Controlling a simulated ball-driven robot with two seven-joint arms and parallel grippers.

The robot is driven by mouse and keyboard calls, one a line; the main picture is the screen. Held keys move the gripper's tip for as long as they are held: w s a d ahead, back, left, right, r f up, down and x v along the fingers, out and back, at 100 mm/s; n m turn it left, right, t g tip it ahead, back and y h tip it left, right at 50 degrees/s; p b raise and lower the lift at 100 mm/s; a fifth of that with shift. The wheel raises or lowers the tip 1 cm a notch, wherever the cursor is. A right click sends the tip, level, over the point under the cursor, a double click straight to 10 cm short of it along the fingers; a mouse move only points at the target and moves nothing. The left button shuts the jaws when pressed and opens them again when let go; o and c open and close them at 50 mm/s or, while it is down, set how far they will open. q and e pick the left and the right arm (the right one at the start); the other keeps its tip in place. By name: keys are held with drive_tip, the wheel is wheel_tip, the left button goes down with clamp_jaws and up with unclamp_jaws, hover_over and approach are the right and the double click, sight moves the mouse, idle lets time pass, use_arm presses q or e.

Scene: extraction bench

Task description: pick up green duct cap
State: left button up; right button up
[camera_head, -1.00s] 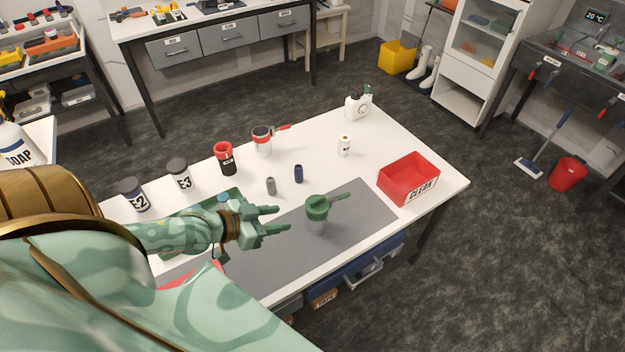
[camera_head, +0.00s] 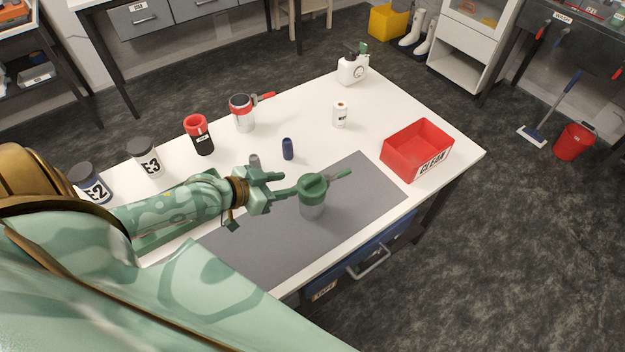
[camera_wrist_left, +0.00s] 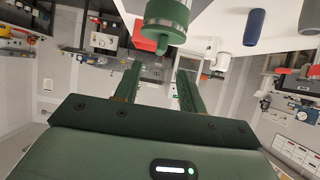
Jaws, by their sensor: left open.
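In the left wrist view, a green round part (camera_wrist_left: 167,14) shows at the top edge, beyond the open fingers of my left gripper (camera_wrist_left: 158,72). My right gripper is not in view.
The grey mat (camera_head: 250,245) lies on the white table. Behind stand a blue cylinder (camera_head: 287,149), a grey one (camera_head: 254,161), a white bottle (camera_head: 340,115), a red-lidded jar (camera_head: 242,113) and a black-and-red cup (camera_head: 200,136). A red bin (camera_head: 415,150) is at the right.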

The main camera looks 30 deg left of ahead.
sight(310, 179)
use_arm(q)
drive_tip(key=b+x, duration=0.2)
drive_tip(key=x, duration=0.2)
drive_tip(key=shift+w+f, duration=0.25)
drive_tip(key=shift+f, duration=0.1)
drive_tip(key=shift+w+d+b, duration=0.1)
drive_tip(key=shift+w+b, duration=0.1)
drive_tip(key=shift+b, duration=0.1)
drive_tip(key=b+x, duration=0.4)
drive_tip(key=shift+w+d+f, duration=0.15)
drive_tip(key=shift+w+d, duration=0.05)
drive_tip(key=shift+w, duration=0.35)
drive_tip(key=shift+s+r, duration=0.1)
drive_tip(key=shift+r, duration=0.1)
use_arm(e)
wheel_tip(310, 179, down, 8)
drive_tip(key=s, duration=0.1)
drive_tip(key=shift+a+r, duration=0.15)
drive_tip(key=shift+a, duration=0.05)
use_arm(q)
clamp_jaws()
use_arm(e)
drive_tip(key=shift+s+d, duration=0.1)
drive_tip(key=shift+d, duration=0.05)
